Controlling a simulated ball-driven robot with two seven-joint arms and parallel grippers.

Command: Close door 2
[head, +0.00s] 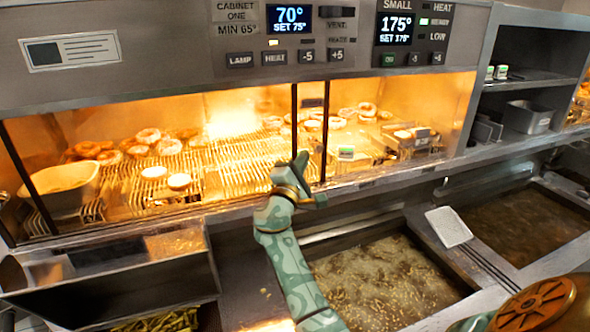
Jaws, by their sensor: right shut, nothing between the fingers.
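The lit warming cabinet (130,222) spans the left and middle, with doughnuts and pale round items on wire racks inside. No label reading door 2 shows, so I cannot tell which panel it is. Two dark upright frame edges (295,125) stand near the middle of the cabinet front. My right gripper (303,178) is shut and empty, in front of the cabinet's lower sill near these uprights. I cannot tell whether it touches the frame. My green right arm reaches up to it from below. My left gripper is out of view.
Below the sill are a fryer vat (380,285) with bubbling oil and a second vat (525,225) at right. A metal bin (110,285) stands at lower left. A white-topped piece (449,227) lies between the vats. Shelves (530,80) are at upper right.

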